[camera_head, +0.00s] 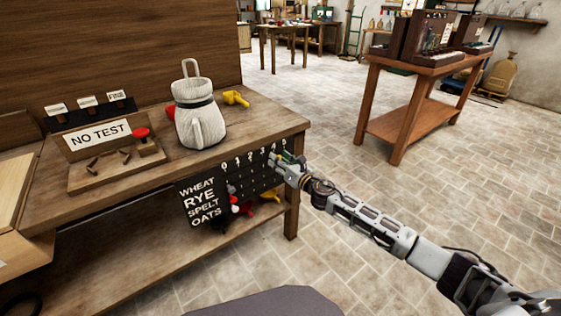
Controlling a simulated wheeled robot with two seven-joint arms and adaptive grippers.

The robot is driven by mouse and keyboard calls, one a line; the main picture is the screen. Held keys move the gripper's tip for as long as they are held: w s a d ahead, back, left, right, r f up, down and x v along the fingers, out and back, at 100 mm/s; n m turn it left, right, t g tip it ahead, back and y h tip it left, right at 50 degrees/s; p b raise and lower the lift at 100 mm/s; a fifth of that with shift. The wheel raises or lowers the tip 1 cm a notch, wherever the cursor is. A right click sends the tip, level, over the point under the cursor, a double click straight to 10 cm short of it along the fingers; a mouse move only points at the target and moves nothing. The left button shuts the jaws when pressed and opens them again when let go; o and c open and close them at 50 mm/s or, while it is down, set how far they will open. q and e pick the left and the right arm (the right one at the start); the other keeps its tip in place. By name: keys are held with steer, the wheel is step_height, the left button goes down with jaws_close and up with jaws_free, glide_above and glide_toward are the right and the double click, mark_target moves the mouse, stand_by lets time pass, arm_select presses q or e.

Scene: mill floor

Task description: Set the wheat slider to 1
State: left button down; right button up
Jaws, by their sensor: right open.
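The slider panel (262,178) is black and hangs on the front of the wooden bench at its right end. A label (201,203) on its left reads WHEAT, RYE, SPELT, OATS, with numbers along its top edge. Red, white and yellow pieces, among them a red one (243,209) and a yellow one (270,197), show at the lower part of the panel. I cannot make out the wheat slider or its setting. My right gripper (279,161) is open at the panel's upper right, covering part of it; contact cannot be told. My left gripper is out of view.
A wooden table (420,68) stands at the back right. The tiled floor between is clear.

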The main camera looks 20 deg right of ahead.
steer(key=shift+c, duration=0.4)
jaws_close()
